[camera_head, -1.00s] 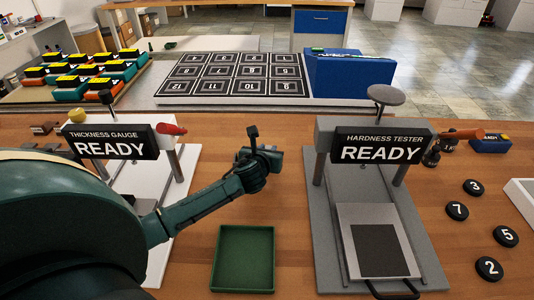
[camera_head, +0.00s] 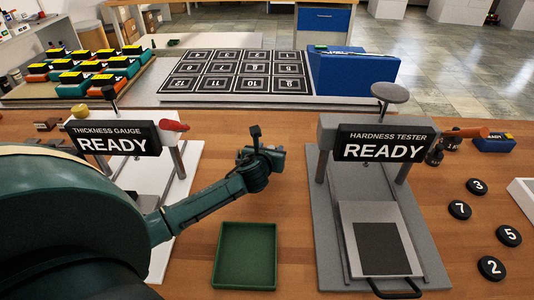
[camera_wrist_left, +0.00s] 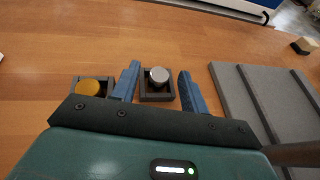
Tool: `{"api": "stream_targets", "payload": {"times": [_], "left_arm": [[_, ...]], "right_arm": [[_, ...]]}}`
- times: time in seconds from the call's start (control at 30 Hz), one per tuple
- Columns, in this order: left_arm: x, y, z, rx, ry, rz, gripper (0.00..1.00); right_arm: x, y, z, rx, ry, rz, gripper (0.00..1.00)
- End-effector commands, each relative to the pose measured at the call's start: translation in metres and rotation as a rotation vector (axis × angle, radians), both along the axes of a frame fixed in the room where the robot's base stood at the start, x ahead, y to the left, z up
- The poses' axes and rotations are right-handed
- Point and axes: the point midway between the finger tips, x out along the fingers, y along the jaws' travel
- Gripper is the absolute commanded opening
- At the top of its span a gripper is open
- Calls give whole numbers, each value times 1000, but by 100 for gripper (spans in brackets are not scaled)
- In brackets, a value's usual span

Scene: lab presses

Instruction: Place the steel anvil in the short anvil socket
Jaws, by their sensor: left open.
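The silver, round-topped steel anvil (camera_wrist_left: 158,75) shows in the left wrist view, at a dark square socket block (camera_wrist_left: 157,92). It lies between the two blue fingers of my left gripper (camera_wrist_left: 159,80), which is open with gaps on both sides. I cannot tell how deep the anvil sits in the block, or which block is the short anvil socket. A brass-coloured round piece (camera_wrist_left: 89,88) sits in another dark block to the left. In the head view my left gripper (camera_head: 272,157) hangs between the two machines and hides the blocks. My right gripper is not in view.
The thickness gauge (camera_head: 118,139) stands left and the hardness tester (camera_head: 384,146) right, both showing READY. A green tray (camera_head: 246,284) lies in front between them. Numbered black pucks (camera_head: 491,268) lie at the right. Wood between the gripper and tray is clear.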

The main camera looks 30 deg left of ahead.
Motion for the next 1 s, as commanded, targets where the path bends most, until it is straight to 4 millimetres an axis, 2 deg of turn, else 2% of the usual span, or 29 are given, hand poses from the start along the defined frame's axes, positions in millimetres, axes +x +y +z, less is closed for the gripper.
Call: {"api": "stream_targets", "payload": {"times": [0.17, 0.4, 0.6, 0.77, 1.0], "left_arm": [[-19, -7, 9, 0, 0, -2, 44], [-62, -23, 27, 0, 0, -3, 44], [-91, -34, 40, -1, 0, -2, 44], [-102, -38, 46, -1, -1, -1, 44], [-104, -39, 46, -1, -1, 0, 44]], "right_arm": [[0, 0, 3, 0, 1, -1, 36], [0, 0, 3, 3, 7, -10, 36], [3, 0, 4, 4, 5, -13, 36], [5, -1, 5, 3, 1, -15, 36], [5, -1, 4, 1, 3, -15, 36]]}}
